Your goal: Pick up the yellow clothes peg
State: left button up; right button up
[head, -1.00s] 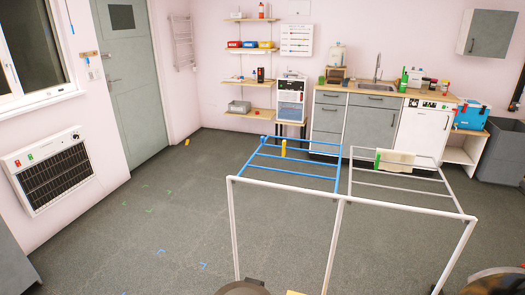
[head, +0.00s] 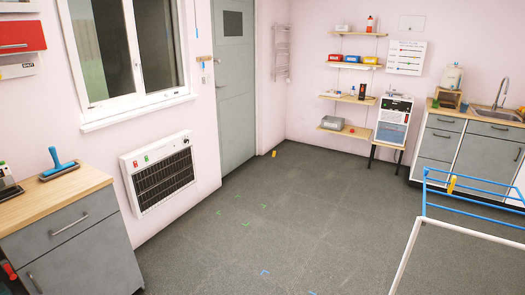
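A yellow clothes peg (head: 451,184) stands upright on a blue rail of the drying rack (head: 408,250) at the right edge of the head view. A second small yellow-orange object (head: 274,153) is on the floor near the foot of the door; it is too small to tell what it is. Neither of my grippers is in view.
A counter (head: 58,205) with a blue-handled tool (head: 57,166) stands at the left. A heater (head: 158,172) hangs under the window. The grey floor (head: 235,235) between counter and rack is open, with small coloured corner marks.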

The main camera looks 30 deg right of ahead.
aim_at(451, 189)
jog(key=i+j+z, duration=0.25)
jog(key=i, duration=0.25)
jog(key=i+j+z, duration=0.2)
jog(key=i, duration=0.35)
jog(key=i+l+z, duration=0.2)
jog(key=i+z, duration=0.7)
jog(key=i+j+z, duration=0.15)
jog(key=i+z, duration=0.35)
jog(key=i, duration=0.1)
